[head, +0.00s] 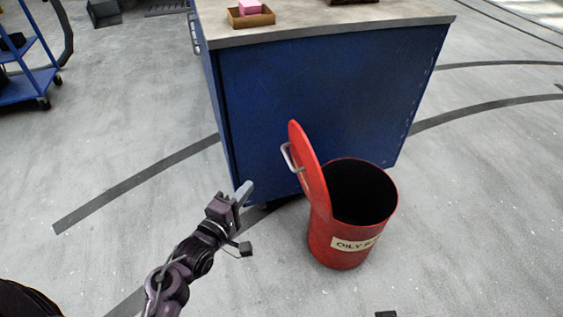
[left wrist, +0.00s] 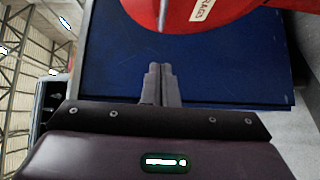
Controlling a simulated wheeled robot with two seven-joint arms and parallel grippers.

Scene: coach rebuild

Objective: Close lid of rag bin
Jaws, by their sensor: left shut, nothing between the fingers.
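The red rag bin (head: 340,245) stands upright on the floor in front of the blue cabinet, with a pale label on its front. Its red lid (head: 309,165) is open, tilted up nearly vertical on the bin's left side, with a grey handle (head: 290,158) on its left face. The dark inside of the bin shows. My left gripper (head: 245,190) is shut and empty, to the left of the lid and apart from it. In the left wrist view the shut fingers (left wrist: 160,84) point at the blue cabinet, with a red labelled surface (left wrist: 185,12) at the top.
The blue cabinet (head: 320,95) stands right behind the bin. Its grey top (head: 330,22) carries a small tray (head: 250,17) with a pink block. A blue cart (head: 27,80) stands at the far left. The floor left and right of the bin is clear.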

